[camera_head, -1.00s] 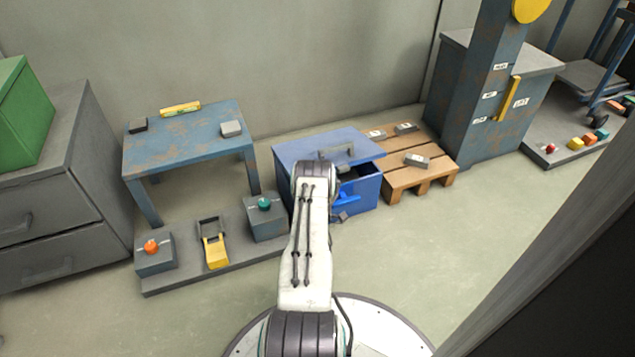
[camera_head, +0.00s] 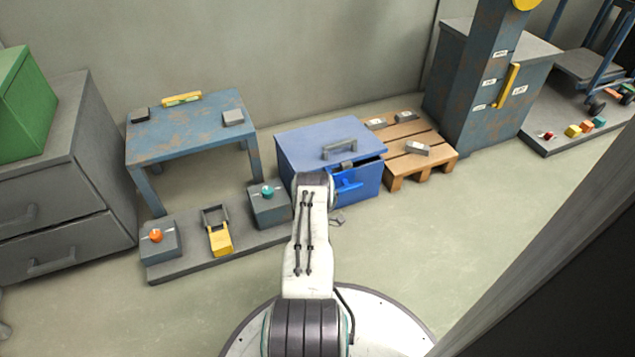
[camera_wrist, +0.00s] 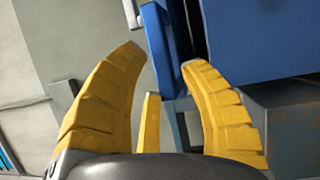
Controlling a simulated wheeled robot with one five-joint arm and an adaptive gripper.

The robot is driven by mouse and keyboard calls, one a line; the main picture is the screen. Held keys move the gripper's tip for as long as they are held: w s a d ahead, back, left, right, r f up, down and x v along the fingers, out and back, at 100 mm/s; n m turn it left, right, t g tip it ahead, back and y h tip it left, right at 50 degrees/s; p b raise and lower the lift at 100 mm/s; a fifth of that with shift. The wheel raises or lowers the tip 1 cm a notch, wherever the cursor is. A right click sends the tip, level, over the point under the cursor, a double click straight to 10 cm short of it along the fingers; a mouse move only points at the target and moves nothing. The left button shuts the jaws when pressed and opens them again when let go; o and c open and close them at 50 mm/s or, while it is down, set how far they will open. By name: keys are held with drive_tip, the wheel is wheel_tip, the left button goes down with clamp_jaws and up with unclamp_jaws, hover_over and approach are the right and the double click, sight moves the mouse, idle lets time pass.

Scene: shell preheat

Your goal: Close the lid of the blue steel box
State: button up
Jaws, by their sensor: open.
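The blue steel box (camera_head: 360,192) stands on the floor at mid-picture in the head view. Its lid (camera_head: 300,145), with a grey handle (camera_head: 340,149), lies low over the box, with a narrow dark gap under its front edge. A brighter blue part (camera_head: 349,187) shows at the box front. A blue panel (camera_wrist: 158,38) shows just beyond and between the fingertips, and a larger blue surface (camera_wrist: 258,38) fills the upper right. In the head view my arm hides the gripper and the box's front left.
A wooden pallet (camera_head: 432,163) with grey blocks stands right of the box. Left are a low platform (camera_head: 190,262) with button boxes and a worn blue table (camera_head: 185,128). A tall blue cabinet (camera_head: 480,130) stands farther right.

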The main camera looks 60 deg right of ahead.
drive_tip(key=shift+a+f, duration=0.25)
drive_tip(key=shift+f, duration=0.25)
drive_tip(key=shift+a+f, duration=0.2)
drive_tip(key=shift+f, duration=0.25)
drive_tip(key=shift+c, duration=0.3)
